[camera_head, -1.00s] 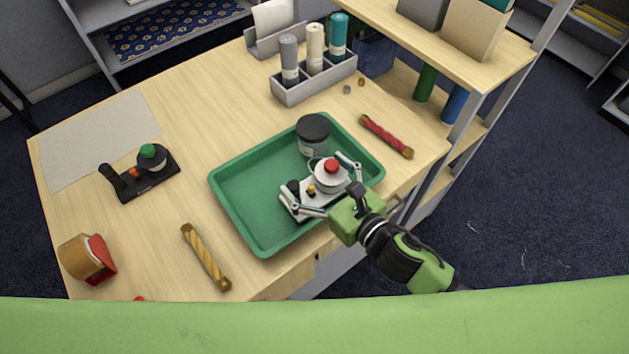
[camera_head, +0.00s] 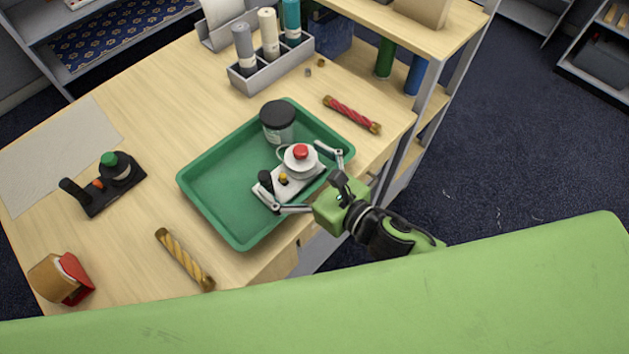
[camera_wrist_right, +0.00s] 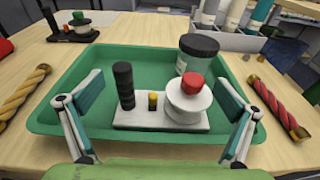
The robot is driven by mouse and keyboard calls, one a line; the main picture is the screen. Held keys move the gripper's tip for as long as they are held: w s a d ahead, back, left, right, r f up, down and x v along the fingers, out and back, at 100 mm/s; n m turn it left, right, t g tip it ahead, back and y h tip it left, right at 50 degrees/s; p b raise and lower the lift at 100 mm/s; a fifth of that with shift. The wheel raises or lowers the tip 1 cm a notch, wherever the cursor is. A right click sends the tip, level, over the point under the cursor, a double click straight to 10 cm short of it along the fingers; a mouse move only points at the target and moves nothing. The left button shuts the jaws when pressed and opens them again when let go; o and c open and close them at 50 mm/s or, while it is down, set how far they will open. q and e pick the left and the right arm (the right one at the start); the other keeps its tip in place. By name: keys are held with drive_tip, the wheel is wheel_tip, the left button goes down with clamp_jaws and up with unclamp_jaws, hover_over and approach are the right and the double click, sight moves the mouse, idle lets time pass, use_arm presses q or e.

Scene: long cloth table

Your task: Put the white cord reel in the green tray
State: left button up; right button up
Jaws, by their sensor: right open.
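The white cord reel (camera_head: 299,160) has a white base, a white spool with a red knob, a dark post and a small yellow peg. It sits upright inside the green tray (camera_head: 215,215), towards the tray's near right side, and appears to rest on its floor. My right gripper (camera_head: 292,172) is open, reaching in over the tray's near edge, with one finger at each side of the reel. In the right wrist view the reel (camera_wrist_right: 186,103) stands between the spread fingers, with gaps on both sides. My left gripper is not in view.
A dark-lidded jar (camera_head: 278,122) stands in the tray behind the reel. A black reel (camera_head: 115,170) on a dark base, a yellow striped rod (camera_head: 184,259) and a red one (camera_head: 352,114) lie around the tray. A grey holder (camera_head: 271,68) stands at the back.

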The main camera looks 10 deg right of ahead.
drive_tip(key=b+v, duration=0.2)
drive_tip(key=v, duration=0.7)
drive_tip(key=shift+s, duration=0.25)
drive_tip(key=shift+d, duration=0.1)
